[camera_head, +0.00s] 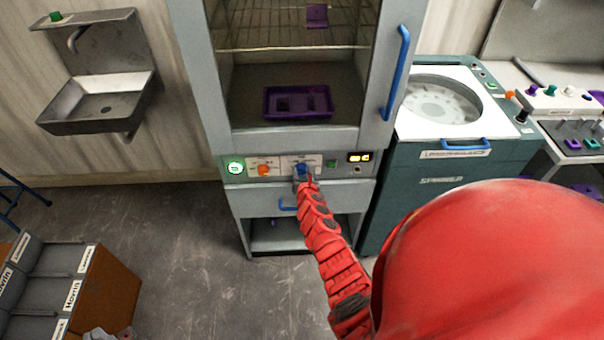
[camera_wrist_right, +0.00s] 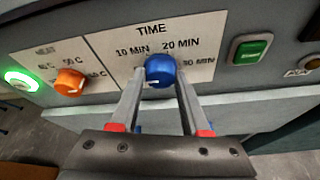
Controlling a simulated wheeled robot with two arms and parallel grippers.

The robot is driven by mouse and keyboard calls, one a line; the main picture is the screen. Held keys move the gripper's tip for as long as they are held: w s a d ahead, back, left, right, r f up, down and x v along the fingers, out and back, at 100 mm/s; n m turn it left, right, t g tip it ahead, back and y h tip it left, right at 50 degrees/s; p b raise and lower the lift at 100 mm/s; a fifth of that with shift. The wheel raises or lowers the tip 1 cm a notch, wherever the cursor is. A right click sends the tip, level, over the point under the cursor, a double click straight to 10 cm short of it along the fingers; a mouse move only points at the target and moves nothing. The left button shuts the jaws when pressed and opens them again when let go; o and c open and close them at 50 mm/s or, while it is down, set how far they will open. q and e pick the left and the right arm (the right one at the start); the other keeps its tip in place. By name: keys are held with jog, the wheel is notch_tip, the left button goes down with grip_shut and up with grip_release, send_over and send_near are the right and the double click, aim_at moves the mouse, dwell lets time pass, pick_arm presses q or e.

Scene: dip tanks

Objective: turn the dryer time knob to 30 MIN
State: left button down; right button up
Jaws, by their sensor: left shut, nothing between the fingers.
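The blue dryer time knob (camera_wrist_right: 160,70) sits under the word TIME on a white label plate, with 10 MIN, 20 MIN and a partly covered 30 MIN printed around it. It also shows small in the head view (camera_head: 301,169). I cannot tell clearly where its pointer aims. My right gripper (camera_wrist_right: 161,78) has one finger on each side of the knob, close against it, and appears shut on it. In the head view my red right arm reaches up to the panel. My left gripper (camera_head: 106,335) is only partly seen at the bottom left edge, shut and empty, away from the dryer.
An orange knob (camera_wrist_right: 70,82), a lit green button (camera_wrist_right: 20,81) and a green switch (camera_wrist_right: 250,48) share the panel. The dryer door (camera_head: 390,85) is above; a purple tray (camera_head: 268,103) lies inside. A spinner (camera_head: 430,185) stands right, a labelled crate (camera_head: 95,290) lower left.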

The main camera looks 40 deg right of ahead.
grip_shut()
